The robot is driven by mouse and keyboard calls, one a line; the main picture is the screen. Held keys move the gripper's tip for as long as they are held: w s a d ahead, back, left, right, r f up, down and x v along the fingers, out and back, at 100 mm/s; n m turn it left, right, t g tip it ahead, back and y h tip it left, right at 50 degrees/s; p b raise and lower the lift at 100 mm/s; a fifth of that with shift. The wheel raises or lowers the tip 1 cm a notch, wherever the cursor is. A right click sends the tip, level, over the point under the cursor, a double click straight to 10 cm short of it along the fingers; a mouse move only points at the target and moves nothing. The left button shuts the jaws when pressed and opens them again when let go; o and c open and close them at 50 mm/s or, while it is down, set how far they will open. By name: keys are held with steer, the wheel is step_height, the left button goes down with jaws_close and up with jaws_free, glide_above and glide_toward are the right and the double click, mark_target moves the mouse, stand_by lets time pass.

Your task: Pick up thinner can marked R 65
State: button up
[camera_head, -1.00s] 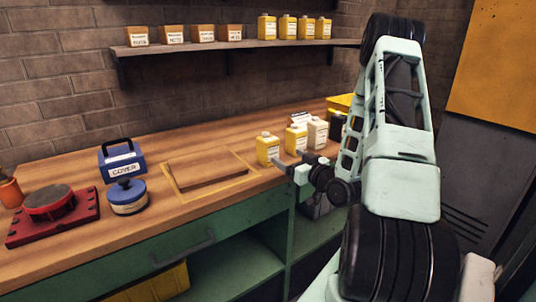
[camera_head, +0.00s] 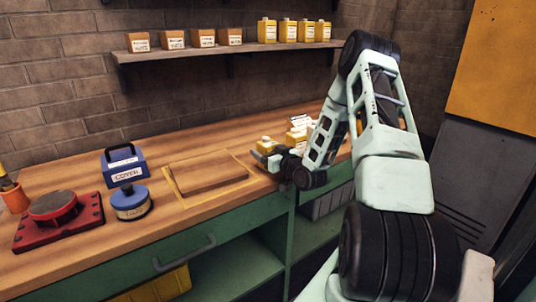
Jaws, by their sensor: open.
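A yellow can (camera_head: 266,143) with a pale cap stands on the workbench, right of the framed wooden panel. Its lower part is hidden behind my gripper (camera_head: 262,157). My gripper is open, low over the bench at the front of this can; I cannot tell whether the fingers touch it or lie around it. A second yellow can (camera_head: 297,137) stands just behind to the right, partly hidden by my arm. Several yellow cans (camera_head: 288,30) also stand on the wall shelf. The can markings are too small to read, so I cannot tell which is R 65.
A blue box marked COVER (camera_head: 124,166), a round blue tin (camera_head: 131,202) and a red turntable-like base (camera_head: 58,222) stand at the left of the bench. The framed wooden panel (camera_head: 208,178) lies flat. Small labelled boxes (camera_head: 172,39) share the shelf (camera_head: 180,54).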

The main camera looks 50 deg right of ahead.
steer(key=c, duration=1.2)
steer(key=shift+c, duration=0.3)
steer(key=shift+r, duration=0.1)
